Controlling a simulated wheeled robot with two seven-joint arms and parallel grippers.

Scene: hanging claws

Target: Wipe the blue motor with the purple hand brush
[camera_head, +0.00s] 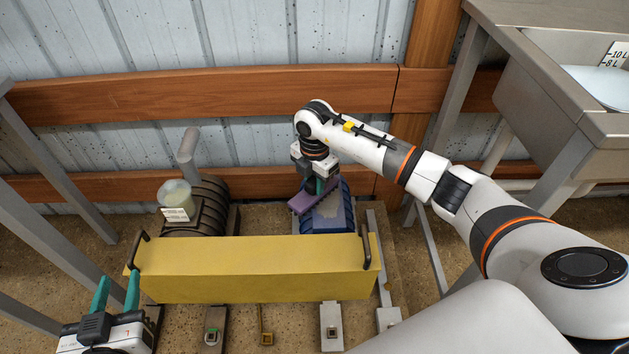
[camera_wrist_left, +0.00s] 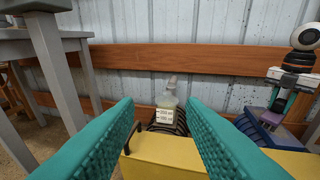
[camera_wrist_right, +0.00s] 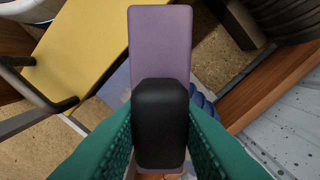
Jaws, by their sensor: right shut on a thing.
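The blue motor (camera_head: 328,214) sits on the floor at the centre right, behind the yellow cover; a small part of it shows in the left wrist view (camera_wrist_left: 262,132). The purple hand brush (camera_head: 304,203) is over the top of the motor, at its left side. My right gripper (camera_head: 318,185) is shut on the brush's black handle (camera_wrist_right: 160,122), pointing down from above the motor. Whether the bristles touch the motor is hidden. My left gripper (camera_head: 117,292) is open and empty at the lower left, in front of the yellow cover.
A long yellow cover (camera_head: 255,270) with dark handles lies in front of the motors. A dark motor (camera_head: 207,205) with a clear container (camera_head: 175,198) stands to the left. Behind is a wooden rail (camera_head: 210,103) on a metal wall. A sink (camera_head: 570,85) stands at the right.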

